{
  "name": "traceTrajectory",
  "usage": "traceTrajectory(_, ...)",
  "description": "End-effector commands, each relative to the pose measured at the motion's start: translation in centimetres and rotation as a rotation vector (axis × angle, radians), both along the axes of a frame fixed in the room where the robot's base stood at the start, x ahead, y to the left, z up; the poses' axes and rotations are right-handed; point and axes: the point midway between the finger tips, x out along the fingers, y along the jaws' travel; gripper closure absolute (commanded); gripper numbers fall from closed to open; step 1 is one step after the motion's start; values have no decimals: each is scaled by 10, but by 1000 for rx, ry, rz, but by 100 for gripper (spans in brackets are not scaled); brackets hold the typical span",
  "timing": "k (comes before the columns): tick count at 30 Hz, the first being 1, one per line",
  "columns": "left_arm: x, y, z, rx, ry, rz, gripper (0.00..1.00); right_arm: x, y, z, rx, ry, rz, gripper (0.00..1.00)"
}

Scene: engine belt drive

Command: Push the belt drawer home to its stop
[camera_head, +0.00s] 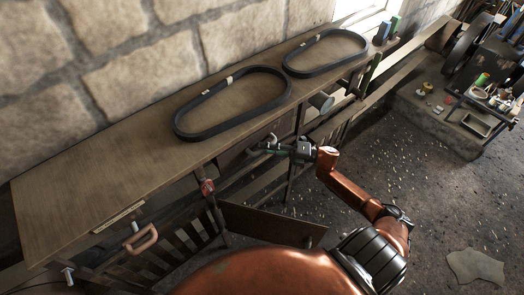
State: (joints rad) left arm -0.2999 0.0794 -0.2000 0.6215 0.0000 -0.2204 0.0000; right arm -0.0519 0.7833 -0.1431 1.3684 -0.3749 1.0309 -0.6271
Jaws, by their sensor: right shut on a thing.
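My right gripper (270,146) is at the front edge of the workbench, beside the dark drawer front (236,152) under the bench top. It is shut on what appears to be the drawer's handle; the fingers and wrist hide most of it. How far the drawer stands out is hard to tell from this angle. Two black belts lie flat on the bench top: a nearer large one (183,135) and a farther one (313,73). Each has a small pale tag. My left gripper is not in view.
The wooden bench top (90,190) runs along a stone wall. Below it are an orange handle (140,240), a slatted crate (185,243), a red knob (207,187) and a tilted brown panel (270,224). Gravelly floor (430,190) lies open at right; a cluttered cart (480,110) stands beyond.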

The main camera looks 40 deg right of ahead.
Motion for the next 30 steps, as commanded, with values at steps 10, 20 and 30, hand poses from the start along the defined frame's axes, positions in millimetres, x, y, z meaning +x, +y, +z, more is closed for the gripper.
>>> traceTrajectory(10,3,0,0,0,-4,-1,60,3,-1,1,-1,-1,-5,83)
traceTrajectory(20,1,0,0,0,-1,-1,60,3,0,1,-1,-1,-3,79)
traceTrajectory(30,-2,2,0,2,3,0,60,-17,-23,-4,-1,1,-5,79)
